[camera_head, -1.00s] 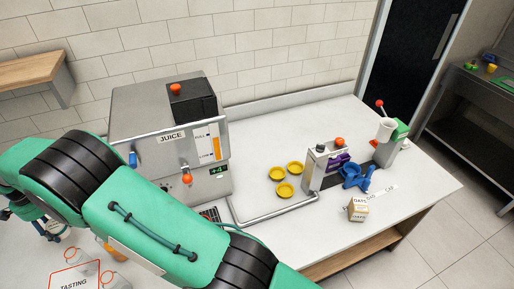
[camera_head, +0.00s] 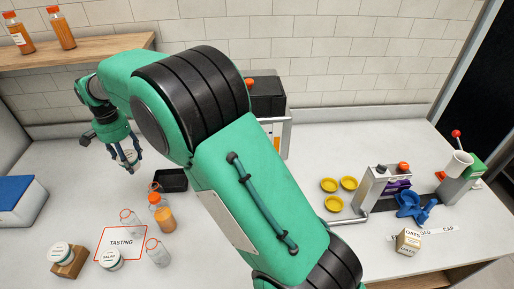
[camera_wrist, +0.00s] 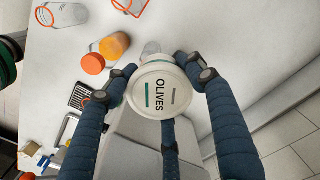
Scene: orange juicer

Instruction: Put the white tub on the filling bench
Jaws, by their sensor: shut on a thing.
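My gripper (camera_head: 127,156) hangs at the left over the white bench top (camera_head: 55,155). In the wrist view its blue fingers (camera_wrist: 160,82) are closed around a round white tub (camera_wrist: 160,92), whose lid reads OLIVES. The tub is held with its lid facing the wrist camera. In the head view the fingers mostly hide it, and I cannot tell its height above the bench. The white bench runs across the head view, with nothing on it naming it the filling bench.
Bottles (camera_head: 162,213) and a black tray (camera_head: 171,180) stand near my gripper. A blue-topped box (camera_head: 14,205) is far left. My arm largely hides the juicer (camera_head: 268,95).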

